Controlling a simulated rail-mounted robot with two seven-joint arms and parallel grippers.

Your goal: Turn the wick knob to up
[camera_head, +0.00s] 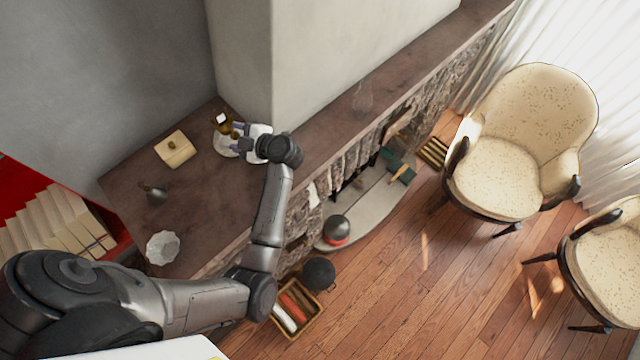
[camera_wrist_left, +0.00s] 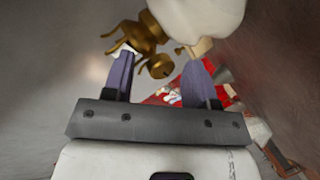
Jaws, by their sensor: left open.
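A brass fitting (camera_head: 223,124) sits with a white rounded base (camera_head: 224,146) near the wall at the back of the mantel. In the left wrist view the brass fitting (camera_wrist_left: 138,38) is beyond my left finger, and a small round brass knob (camera_wrist_left: 160,66) shows between the fingertips. My left gripper (camera_head: 237,131) is open, its purple fingers (camera_wrist_left: 158,58) spread on either side of the knob. I cannot tell whether either finger touches it. The knob's marking is too small to read. My right gripper is not in view.
The dark mantel top holds a yellowish box (camera_head: 174,150), a small dark vessel (camera_head: 153,193) and a white faceted object (camera_head: 163,247). A grey wall column (camera_head: 240,60) rises close behind the gripper. A clear glass piece (camera_head: 362,98) stands farther right.

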